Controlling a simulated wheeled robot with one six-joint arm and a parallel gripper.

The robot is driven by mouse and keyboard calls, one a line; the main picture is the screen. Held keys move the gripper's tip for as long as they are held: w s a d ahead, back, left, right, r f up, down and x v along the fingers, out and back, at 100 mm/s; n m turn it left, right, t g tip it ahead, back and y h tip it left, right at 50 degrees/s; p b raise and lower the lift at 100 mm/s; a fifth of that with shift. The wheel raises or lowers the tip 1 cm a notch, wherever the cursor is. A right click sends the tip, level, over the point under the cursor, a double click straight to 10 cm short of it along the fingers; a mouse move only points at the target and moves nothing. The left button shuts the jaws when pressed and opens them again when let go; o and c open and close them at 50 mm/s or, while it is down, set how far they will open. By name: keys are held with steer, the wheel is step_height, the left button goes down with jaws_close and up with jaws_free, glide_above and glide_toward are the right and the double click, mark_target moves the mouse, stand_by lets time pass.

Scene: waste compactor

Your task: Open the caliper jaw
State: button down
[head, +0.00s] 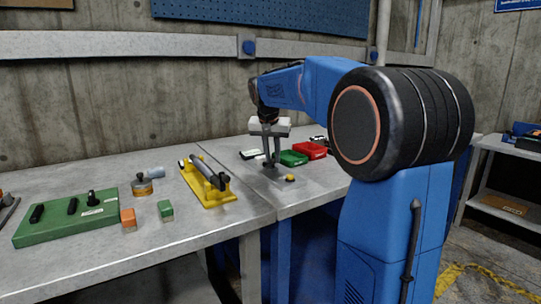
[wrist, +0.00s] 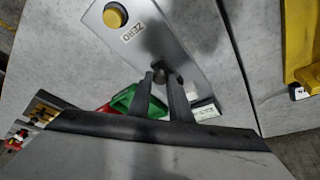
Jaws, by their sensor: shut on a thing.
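The grey metal caliper plate (head: 272,182) lies on the bench under my gripper. It has a yellow button (head: 290,178). In the wrist view, the plate (wrist: 150,50) carries the word ZERO beside the yellow button (wrist: 115,15). My gripper (head: 271,163) points down at the far part of the plate. In the wrist view its two dark fingers (wrist: 165,77) are shut on a small dark knob (wrist: 184,78), which shows beside and between the tips. The fingers and palm hide part of the plate, and I cannot make out the jaw's opening.
Green (head: 293,158) and red (head: 309,151) boxes stand close behind the plate. A yellow stand (head: 209,190) holds a grey cylinder to the left. Further left are a green board (head: 62,222) and small orange and green blocks. The front bench strip is clear.

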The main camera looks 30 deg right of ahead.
steer(key=shift+s, duration=0.4)
steer(key=c, duration=1.6)
jaws_free()
steer(key=shift+c, duration=0.2)
steer(key=shift+r, duration=0.1)
steer(key=v, duration=1.7)
steer(key=shift+s+a, duration=0.15)
steer(key=shift+s, duration=0.05)
